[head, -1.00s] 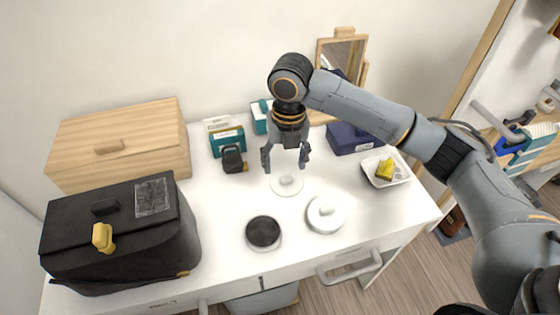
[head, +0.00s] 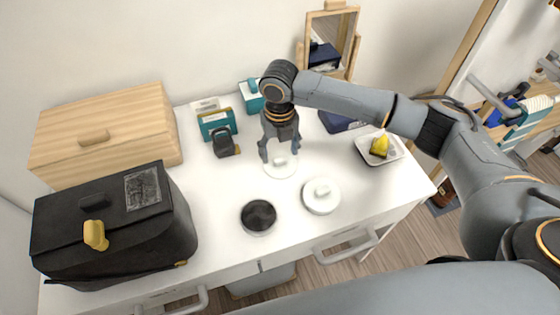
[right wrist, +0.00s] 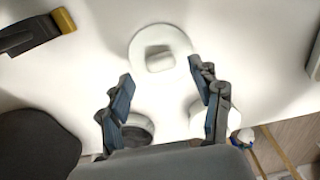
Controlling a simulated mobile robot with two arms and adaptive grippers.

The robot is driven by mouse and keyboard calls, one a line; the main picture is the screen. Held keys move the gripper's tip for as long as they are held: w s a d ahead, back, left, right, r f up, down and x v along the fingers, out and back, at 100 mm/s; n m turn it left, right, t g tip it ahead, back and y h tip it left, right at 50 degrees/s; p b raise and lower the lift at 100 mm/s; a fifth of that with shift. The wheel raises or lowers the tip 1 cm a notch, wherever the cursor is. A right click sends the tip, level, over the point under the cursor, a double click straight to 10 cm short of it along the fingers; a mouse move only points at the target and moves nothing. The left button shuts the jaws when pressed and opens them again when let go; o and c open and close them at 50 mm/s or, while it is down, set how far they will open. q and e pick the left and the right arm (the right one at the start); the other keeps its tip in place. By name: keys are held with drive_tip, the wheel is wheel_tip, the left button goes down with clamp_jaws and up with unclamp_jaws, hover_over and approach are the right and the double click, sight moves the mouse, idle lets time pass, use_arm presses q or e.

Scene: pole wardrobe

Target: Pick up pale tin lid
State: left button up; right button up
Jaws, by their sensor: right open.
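The pale tin lid (head: 281,169) is a flat white disc with a blocky knob, lying on the white tabletop. It also shows in the right wrist view (right wrist: 160,42), just beyond the fingertips. My right gripper (head: 280,153) points down over the lid, fingers spread on either side of its knob. Its open fingers also show in the right wrist view (right wrist: 161,72), with nothing between them. I cannot tell whether the fingertips touch the lid. An open round tin with a dark inside (head: 258,216) stands nearer the front. My left gripper is not in view.
A second white tin with its lid on (head: 321,197) stands front right of the lid. A white tray (head: 397,150) holds a yellow item. A black case (head: 110,235) and wooden box (head: 110,135) fill the left. A mirror (head: 328,45) stands behind.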

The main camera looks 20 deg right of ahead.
sight(280, 158)
wheel_tip(280, 158, down, 3)
drive_tip(key=shift+d+r, duration=0.1)
drive_tip(key=shift+r, duration=0.05)
drive_tip(key=shift+f, duration=0.3)
drive_tip(key=c, duration=1)
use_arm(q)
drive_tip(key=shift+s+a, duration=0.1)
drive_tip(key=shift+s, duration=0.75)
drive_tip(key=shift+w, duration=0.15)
use_arm(e)
drive_tip(key=shift+r, duration=0.15)
